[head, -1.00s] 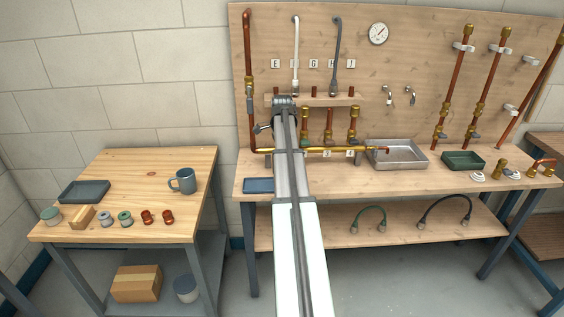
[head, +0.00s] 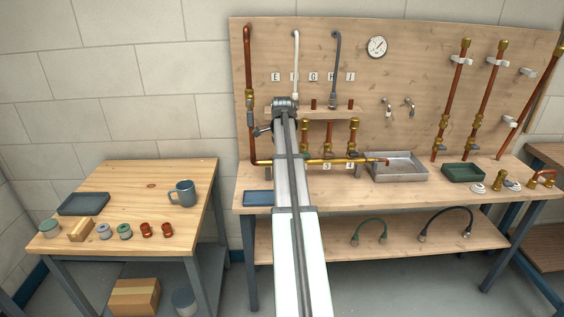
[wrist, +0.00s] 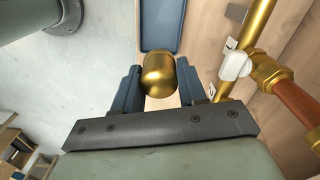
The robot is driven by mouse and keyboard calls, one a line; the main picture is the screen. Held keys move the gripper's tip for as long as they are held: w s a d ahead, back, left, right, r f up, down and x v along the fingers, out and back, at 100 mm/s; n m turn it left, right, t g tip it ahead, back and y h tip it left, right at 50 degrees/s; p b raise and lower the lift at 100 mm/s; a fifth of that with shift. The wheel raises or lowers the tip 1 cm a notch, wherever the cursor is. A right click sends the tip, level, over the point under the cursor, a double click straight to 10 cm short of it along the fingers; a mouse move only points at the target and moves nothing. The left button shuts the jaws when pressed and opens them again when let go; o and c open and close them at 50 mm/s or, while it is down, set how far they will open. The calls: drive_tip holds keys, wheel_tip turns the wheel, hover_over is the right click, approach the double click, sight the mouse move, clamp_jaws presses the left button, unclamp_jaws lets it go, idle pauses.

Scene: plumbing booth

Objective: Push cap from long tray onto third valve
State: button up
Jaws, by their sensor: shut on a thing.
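In the wrist view a rounded brass cap (wrist: 158,76) sits between the two dark blue fingers of my gripper (wrist: 160,84), which is shut on it. In the head view my arm hides the gripper's fingers and the cap. A long blue tray (head: 258,198) lies at the bench's left front; it also shows beyond the cap in the wrist view (wrist: 147,40). A horizontal brass pipe (head: 345,161) runs along the bench back, with upright copper and brass valves above it. The label 3 (head: 326,167) is below it, right of my arm. The valves left of it are partly hidden.
A metal tray (head: 425,176) and a green tray (head: 463,180) stand to the right on the bench. A copper riser (head: 248,90) stands at the left. A wooden rail (head: 340,113) crosses above the valves. A side table (head: 130,205) holds a mug and several fittings.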

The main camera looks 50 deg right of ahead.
drive_tip(key=s+d+r, duration=0.2)
drive_tip(key=s+d, duration=0.1)
drive_tip(key=d, duration=0.1)
approach(331, 122)
drive_tip(key=shift+w+d+r, duration=0.1)
drive_tip(key=shift+d+r, duration=0.05)
drive_tip(key=shift+d, duration=0.1)
drive_tip(key=shift+f, duration=2.85)
drive_tip(key=shift+f, duration=2.3)
